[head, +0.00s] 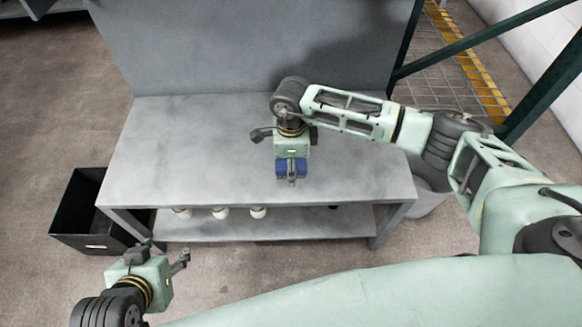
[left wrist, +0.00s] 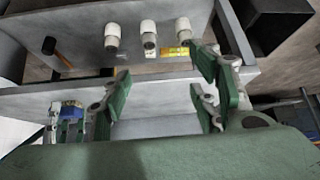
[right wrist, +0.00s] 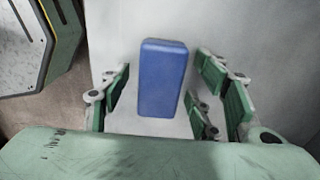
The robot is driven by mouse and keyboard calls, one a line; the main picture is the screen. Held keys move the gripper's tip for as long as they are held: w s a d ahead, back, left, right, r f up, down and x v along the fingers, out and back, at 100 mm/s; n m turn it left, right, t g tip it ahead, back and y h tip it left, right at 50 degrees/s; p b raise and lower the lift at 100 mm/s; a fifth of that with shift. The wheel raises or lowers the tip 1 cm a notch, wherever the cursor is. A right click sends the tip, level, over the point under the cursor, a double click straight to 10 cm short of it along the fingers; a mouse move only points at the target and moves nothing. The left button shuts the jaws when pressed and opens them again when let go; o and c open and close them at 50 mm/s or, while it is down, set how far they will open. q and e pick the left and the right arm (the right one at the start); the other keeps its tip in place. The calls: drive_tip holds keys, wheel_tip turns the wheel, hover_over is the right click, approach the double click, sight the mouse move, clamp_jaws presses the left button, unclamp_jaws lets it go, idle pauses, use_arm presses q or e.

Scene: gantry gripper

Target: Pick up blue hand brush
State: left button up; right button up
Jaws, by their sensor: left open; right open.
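The blue hand brush shows in the right wrist view as a blue block (right wrist: 162,78) on the grey table (head: 180,150). It lies between the spread fingers of my right gripper (right wrist: 162,98), with a visible gap on either side. In the head view my right gripper (head: 290,143) is open over the middle of the table, and blue (head: 283,167) shows at its near side; the gripper hides the rest. My left gripper (head: 165,254) is open and empty in front of the table's left corner. Its spread fingers also show in the left wrist view (left wrist: 160,102).
Several white bulb-like items (left wrist: 148,40), a hammer (left wrist: 58,52) and a yellow level (left wrist: 174,52) lie on the lower shelf. A black bin (head: 72,215) stands left of the table. A grey panel (head: 240,50) rises at the back. The tabletop's left part is clear.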

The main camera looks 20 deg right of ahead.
drive_tip(key=shift+f, duration=0.15)
idle(0.8)
drive_tip(key=c, duration=1.3)
